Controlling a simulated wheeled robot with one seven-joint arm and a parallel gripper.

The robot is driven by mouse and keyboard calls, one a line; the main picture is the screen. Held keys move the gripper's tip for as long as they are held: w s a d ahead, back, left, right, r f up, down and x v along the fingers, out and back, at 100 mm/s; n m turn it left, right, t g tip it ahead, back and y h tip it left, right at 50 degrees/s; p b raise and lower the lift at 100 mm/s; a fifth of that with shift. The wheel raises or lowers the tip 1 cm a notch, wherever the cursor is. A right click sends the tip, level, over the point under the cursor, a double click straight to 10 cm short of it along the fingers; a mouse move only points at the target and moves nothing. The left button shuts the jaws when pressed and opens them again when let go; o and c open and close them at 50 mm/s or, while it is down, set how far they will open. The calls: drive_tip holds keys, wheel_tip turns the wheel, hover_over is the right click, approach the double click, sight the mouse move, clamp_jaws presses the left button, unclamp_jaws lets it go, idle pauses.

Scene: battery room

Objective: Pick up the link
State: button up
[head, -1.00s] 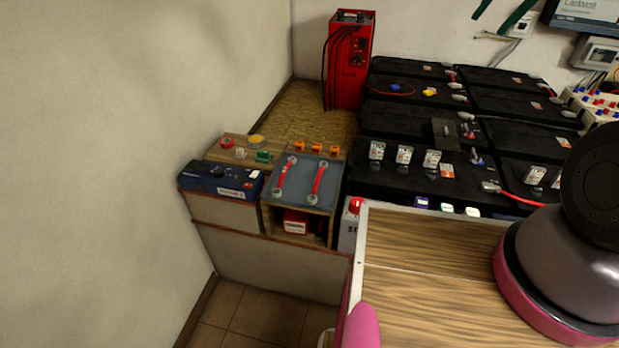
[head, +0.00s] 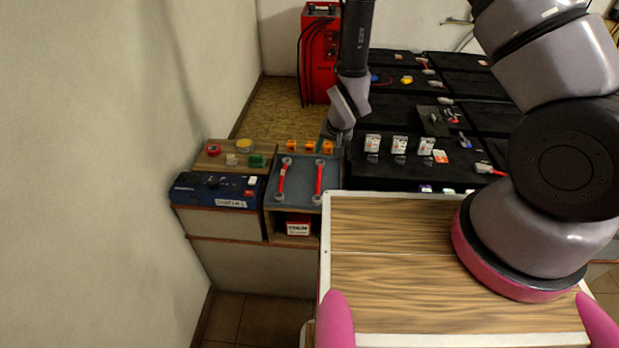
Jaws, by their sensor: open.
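Two red links with grey ring ends lie apart on a blue-grey mat (head: 300,200) on top of a small open-fronted wooden box. The left link (head: 282,180) and the right link (head: 319,180) both run roughly front to back. My gripper (head: 340,138) hangs from my arm just behind and right of the right link, above the edge of the black batteries. It touches neither link. Its jaws are open and empty, though the fingertips are small in this view.
A blue box (head: 215,190) stands left of the mat. Orange parts (head: 309,146) sit just behind it. Black batteries with white-labelled pieces (head: 399,145) lie to the right, and a red charger (head: 318,55) stands behind.

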hover_over(319, 175)
drive_tip(key=s, duration=0.2)
drive_tip(key=f, duration=0.7)
drive_tip(key=shift+w+d, duration=0.15)
drive_tip(key=shift+d, duration=0.15)
drive_tip(key=x, duration=0.5)
drive_tip(key=shift+d+f, duration=0.2)
drive_tip(key=shift+f, duration=0.25)
clamp_jaws()
